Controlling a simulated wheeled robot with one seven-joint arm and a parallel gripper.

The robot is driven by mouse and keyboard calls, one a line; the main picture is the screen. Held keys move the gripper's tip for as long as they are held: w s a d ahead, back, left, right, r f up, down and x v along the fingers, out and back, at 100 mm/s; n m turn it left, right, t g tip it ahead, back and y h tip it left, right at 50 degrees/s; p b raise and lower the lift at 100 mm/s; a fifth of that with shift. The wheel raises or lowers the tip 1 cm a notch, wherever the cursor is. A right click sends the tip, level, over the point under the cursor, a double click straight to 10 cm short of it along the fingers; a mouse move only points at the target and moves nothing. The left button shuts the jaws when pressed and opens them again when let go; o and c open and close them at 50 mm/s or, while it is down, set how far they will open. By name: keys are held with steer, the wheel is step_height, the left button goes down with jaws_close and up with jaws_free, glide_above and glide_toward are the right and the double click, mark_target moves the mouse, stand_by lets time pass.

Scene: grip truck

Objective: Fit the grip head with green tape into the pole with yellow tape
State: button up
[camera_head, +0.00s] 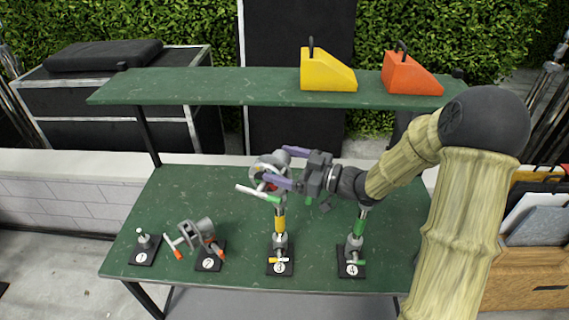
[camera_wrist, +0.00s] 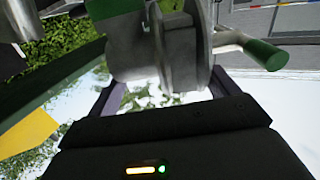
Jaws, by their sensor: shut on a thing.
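My gripper (camera_head: 279,168) is shut on the grip head with green tape (camera_head: 266,176), a grey disc-shaped head with a green-tipped handle. The head also fills the upper middle of the wrist view (camera_wrist: 180,50), between the purple fingers (camera_wrist: 218,83). In the head view it is right over the top of the pole with yellow tape (camera_head: 280,220), which stands upright on base 3. The head's lower end lines up closely with the pole top. I cannot tell whether it is inside the pole or just above it.
A grip head with orange tape (camera_head: 196,234) is at base 2. A short pole stands on base 1 (camera_head: 145,248), and a pole with green tape (camera_head: 358,227) stands on base 4. A green shelf (camera_head: 200,88) with yellow (camera_head: 326,72) and orange (camera_head: 409,75) wedges is above the green table (camera_head: 180,190).

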steer(key=shift+f+b, duration=1)
steer(key=shift+f, duration=0.6)
steer(key=o, duration=1.8)
steer(key=shift+f, duration=0.1)
steer(key=b+v, duration=0.5)
steer(key=v, duration=1.2)
steer(key=shift+s+d, duration=0.15)
